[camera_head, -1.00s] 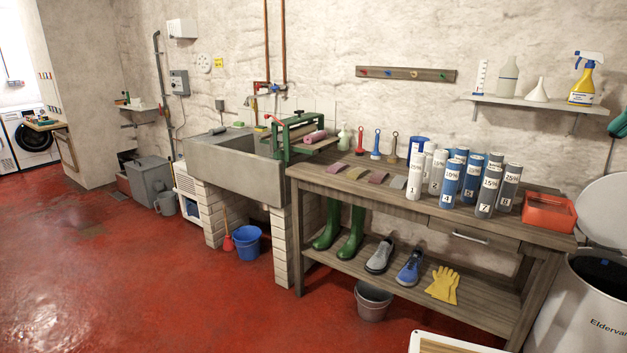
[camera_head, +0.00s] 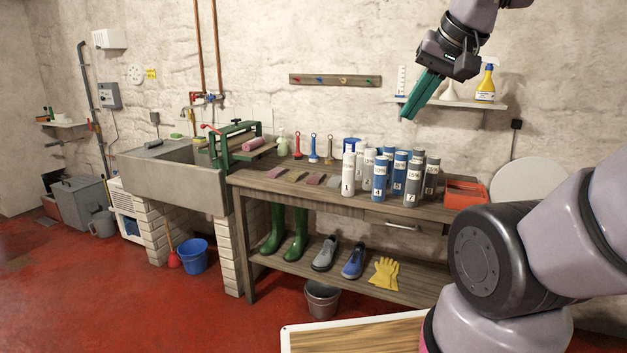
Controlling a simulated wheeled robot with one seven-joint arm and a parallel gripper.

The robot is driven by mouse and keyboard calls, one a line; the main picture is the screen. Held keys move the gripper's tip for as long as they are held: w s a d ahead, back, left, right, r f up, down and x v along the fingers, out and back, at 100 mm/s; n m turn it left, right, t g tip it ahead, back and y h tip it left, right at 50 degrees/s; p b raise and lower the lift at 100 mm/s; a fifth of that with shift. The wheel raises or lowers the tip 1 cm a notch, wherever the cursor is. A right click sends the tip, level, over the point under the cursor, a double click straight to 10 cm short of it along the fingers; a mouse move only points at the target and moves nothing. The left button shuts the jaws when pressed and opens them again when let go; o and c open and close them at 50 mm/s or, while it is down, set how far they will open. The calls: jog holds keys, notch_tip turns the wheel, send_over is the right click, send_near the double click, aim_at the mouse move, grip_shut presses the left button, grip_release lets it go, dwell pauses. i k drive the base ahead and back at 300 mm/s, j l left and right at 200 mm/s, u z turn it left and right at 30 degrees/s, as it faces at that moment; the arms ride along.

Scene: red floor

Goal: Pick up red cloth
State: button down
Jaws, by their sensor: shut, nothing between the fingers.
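Several small flat pads that look like folded cloths lie in a row on the wooden workbench (camera_head: 250,181). One is dull red (camera_head: 276,172), and another is reddish pink (camera_head: 315,178). I cannot tell for sure which is the red cloth. My gripper (camera_head: 410,112), with green fingers, is shut and empty. It appears high at the upper right, pointing down and left, in front of the wall shelf and apart from the pads.
Several numbered bottles (camera_head: 380,181) crowd the bench right of the pads, beside a red tray (camera_head: 465,194). Small brushes (camera_head: 313,150) stand behind the pads. A stone sink (camera_head: 185,165) adjoins at left. The bench's lower shelf holds boots, shoes and yellow gloves (camera_head: 385,272).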

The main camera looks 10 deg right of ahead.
aim_at(315, 178)
jog(key=i+j+z, duration=0.1)
jog(key=z, duration=0.5)
jog(key=i+j+z, duration=0.15)
jog(key=j+z, duration=0.2)
jog(key=j, duration=0.25)
jog(key=j+z, duration=0.4)
jog(key=j, duration=0.2)
jog(key=j+z, duration=0.25)
jog(key=j, duration=3.1)
